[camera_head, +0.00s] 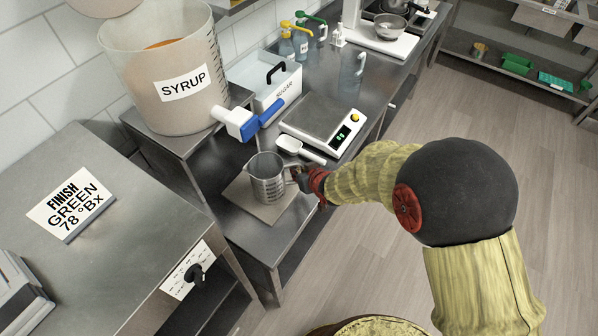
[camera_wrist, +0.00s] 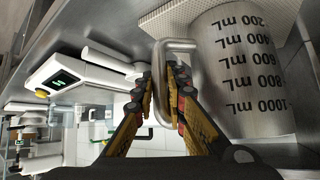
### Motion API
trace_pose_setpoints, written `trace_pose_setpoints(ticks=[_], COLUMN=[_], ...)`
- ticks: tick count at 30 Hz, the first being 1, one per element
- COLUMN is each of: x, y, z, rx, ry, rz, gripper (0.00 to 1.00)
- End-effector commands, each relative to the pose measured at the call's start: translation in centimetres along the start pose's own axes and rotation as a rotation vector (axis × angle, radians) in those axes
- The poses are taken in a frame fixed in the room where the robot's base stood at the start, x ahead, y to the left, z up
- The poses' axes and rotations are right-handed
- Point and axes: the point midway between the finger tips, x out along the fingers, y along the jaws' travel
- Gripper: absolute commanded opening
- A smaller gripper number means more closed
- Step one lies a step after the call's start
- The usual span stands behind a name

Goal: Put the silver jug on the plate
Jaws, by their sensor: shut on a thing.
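The silver jug (camera_head: 267,181) stands upright over a square beige mat (camera_head: 289,207) on the lower steel counter below the syrup tank. In the wrist view the jug (camera_wrist: 240,75) shows upside down, with mL marks, its base at or very near the pale textured mat (camera_wrist: 160,25). I cannot tell for sure whether it touches. My gripper (camera_head: 298,178) is at the jug's right side. In the wrist view my gripper (camera_wrist: 166,75) is shut on the jug's handle (camera_wrist: 191,47). A scale with a flat grey metal plate (camera_head: 322,112) stands on the counter behind the jug.
The syrup tank (camera_head: 170,95) has a white and blue valve (camera_head: 260,120) above and behind the jug. A white scoop (camera_head: 297,148) lies between jug and scale. A sugar bin (camera_head: 262,82) and pump bottles (camera_head: 301,42) stand further back. The floor at right is open.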

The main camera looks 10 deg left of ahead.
Motion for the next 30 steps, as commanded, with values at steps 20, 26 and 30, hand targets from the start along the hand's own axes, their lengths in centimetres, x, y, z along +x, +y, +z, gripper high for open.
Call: trace_pose_setpoints(ticks=[20,26,30], x=[0.11,0.08,-0.59], y=[0.01,0.01,0.02], z=[0.15,0.12,-0.19], rx=[0.0,0.0,0.001], ry=[0.0,0.0,0.001], rz=[0.0,0.0,0.0], gripper=[0.32,0.32,0.32])
